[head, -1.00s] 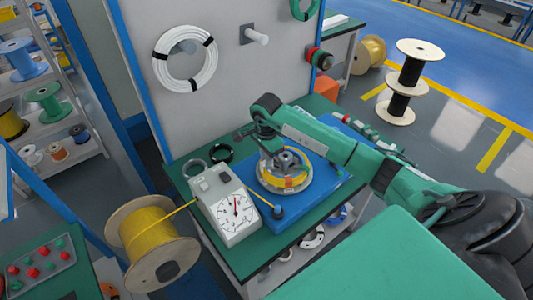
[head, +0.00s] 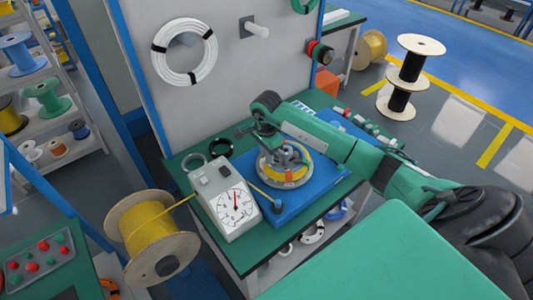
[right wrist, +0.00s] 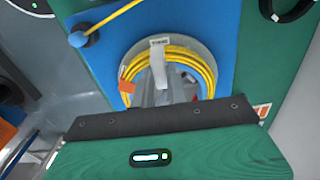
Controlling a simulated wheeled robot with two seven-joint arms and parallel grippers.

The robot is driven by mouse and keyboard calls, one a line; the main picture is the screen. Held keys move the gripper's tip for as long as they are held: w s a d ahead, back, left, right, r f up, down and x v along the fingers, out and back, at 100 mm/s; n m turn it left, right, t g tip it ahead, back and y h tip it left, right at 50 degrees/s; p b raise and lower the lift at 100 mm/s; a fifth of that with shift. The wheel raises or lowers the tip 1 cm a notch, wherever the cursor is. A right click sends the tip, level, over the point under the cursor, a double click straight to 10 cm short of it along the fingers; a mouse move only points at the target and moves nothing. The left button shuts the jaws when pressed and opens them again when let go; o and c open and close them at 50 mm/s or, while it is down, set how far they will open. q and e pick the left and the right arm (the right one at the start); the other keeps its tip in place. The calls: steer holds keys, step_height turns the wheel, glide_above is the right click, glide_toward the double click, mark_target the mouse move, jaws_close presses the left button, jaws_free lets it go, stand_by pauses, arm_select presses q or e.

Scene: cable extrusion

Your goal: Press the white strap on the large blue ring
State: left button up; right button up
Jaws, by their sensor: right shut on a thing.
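A coil of yellow cable (head: 306,170) lies on a round grey spool on a blue base plate (head: 312,190) on the green bench. In the right wrist view a white strap (right wrist: 158,62) crosses the coil's far side, and an orange strip (right wrist: 127,89) sits at its left. My right gripper (head: 284,157) is over the middle of the coil. Its grey fingers (right wrist: 162,92) meet the strap's lower end and look shut on it; the dark edge of my wrist hides part of the grip. I see no large blue ring around this coil. My left gripper is not in view.
A white dial gauge (head: 235,208) stands left of the plate, with the yellow cable running past it from a large spool (head: 152,238). A small dark-topped post (head: 278,206) stands at the plate's near corner. A grey panel (head: 230,90) rises behind the bench.

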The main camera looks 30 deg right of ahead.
mark_target(266, 165)
steer(key=shift+f+b, duration=0.95)
steer(key=shift+f, duration=0.3)
steer(key=shift+f+b, duration=0.55)
steer(key=shift+b, duration=0.25)
stand_by(1.7)
steer(key=o, duration=0.9)
steer(key=shift+c, duration=0.2)
steer(key=shift+r+p, duration=1.6)
steer(key=shift+r, duration=2.4)
